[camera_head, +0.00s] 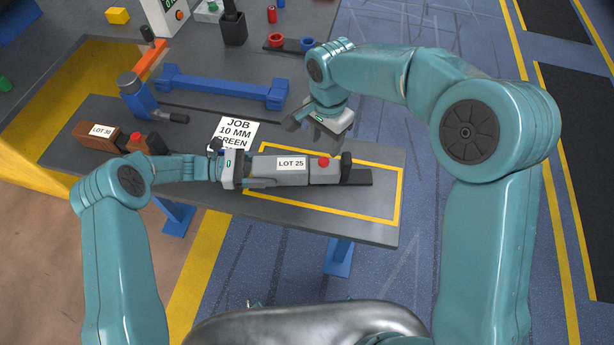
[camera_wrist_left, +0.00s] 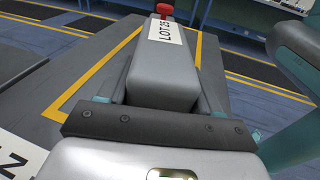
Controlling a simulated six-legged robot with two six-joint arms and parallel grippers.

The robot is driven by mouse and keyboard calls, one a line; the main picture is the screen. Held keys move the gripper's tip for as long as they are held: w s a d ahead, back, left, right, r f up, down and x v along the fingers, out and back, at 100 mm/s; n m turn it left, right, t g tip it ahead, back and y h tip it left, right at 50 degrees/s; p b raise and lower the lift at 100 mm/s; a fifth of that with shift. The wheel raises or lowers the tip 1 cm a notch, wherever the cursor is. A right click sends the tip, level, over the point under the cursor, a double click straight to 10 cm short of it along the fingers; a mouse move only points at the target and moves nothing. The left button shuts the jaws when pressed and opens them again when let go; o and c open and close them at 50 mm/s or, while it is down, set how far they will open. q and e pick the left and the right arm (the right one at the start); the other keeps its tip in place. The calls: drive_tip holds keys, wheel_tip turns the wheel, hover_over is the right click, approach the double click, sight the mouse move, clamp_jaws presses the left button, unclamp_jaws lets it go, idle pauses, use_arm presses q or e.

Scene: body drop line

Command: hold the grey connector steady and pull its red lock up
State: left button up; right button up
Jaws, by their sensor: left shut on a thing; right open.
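The grey connector (camera_head: 265,172), labelled LOT 25, lies on the dark bench inside a yellow outline; it also fills the middle of the left wrist view (camera_wrist_left: 165,75). Its red lock (camera_head: 323,162) sits on top toward its right end and shows at the top of the left wrist view (camera_wrist_left: 164,9). My left gripper (camera_head: 246,170) is shut on the connector's left end, with a finger along each side. My right gripper (camera_head: 318,128) is open and empty, above the bench's far edge, up from the lock and apart from it.
A brown connector (camera_head: 95,139) labelled LOT 30 lies at the bench's left. A job card (camera_head: 238,133) lies behind my left gripper. A blue bar fixture (camera_head: 220,88) and a blue clamp (camera_head: 138,95) stand farther back. The bench's right part (camera_head: 385,160) is clear.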

use_arm(q)
drive_tip(key=shift+s+f, duration=0.1)
drive_tip(key=shift+f, duration=0.2)
drive_tip(key=o, duration=1.2)
drive_tip(key=shift+o, duration=1.1)
drive_tip(key=shift+w, duration=0.2)
use_arm(e)
drive_tip(key=shift+w+f, duration=0.1)
drive_tip(key=shift+w, duration=0.05)
use_arm(q)
drive_tip(key=shift+r, duration=0.1)
drive_tip(key=shift+a+r, duration=0.15)
drive_tip(key=shift+a, duration=0.2)
use_arm(e)
drive_tip(key=shift+s, duration=0.2)
use_arm(q)
drive_tip(key=a, duration=1.1)
drive_tip(key=shift+w+a+r, duration=0.15)
drive_tip(key=shift+w+r, duration=0.25)
use_arm(e)
drive_tip(key=shift+w, duration=0.15)
use_arm(q)
drive_tip(key=shift+s, duration=0.2)
use_arm(e)
drive_tip(key=shift+s, duration=0.2)
